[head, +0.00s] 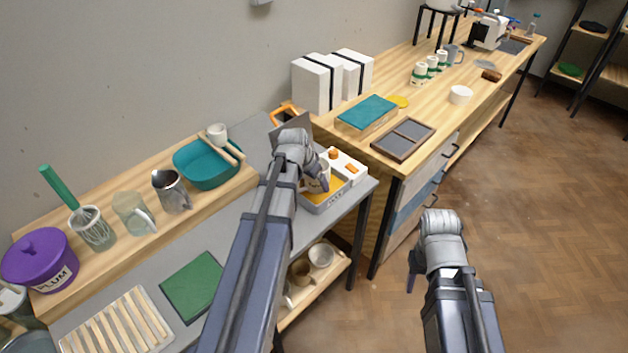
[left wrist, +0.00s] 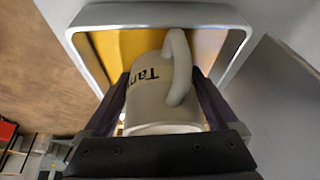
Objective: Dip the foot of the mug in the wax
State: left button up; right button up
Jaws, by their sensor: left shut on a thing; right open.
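The white mug (head: 317,181) is held in my left gripper (head: 316,172) over the wax pan. In the left wrist view the mug (left wrist: 150,100) sits between both fingers (left wrist: 165,103), with its handle and dark lettering "Tar" showing. The wax pan (head: 318,208) is a grey box on the bench end with yellow wax (head: 332,187) inside. In the left wrist view the pan's rim (left wrist: 82,38) surrounds the mug, with yellow wax (left wrist: 120,48) behind it. I cannot tell whether the foot touches the wax. My right gripper (head: 411,275) is open and empty over the floor.
A white panel with orange knobs (head: 348,167) adjoins the pan. A teal basin (head: 200,165), metal pitcher (head: 170,190), glass jug (head: 132,212) and purple tub (head: 40,258) stand on the shelf left. A green mat (head: 192,286) and slatted rack (head: 118,325) lie nearer.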

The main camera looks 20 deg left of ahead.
pick_arm(q)
jog(key=shift+s+r, duration=0.1)
dwell(0.6)
jog(key=shift+r+p, duration=1.45)
jog(key=shift+p, duration=0.05)
notch_tip(320, 180, up, 7)
jog(key=p, duration=0.7)
dwell(0.4)
jog(key=shift+f, duration=0.1)
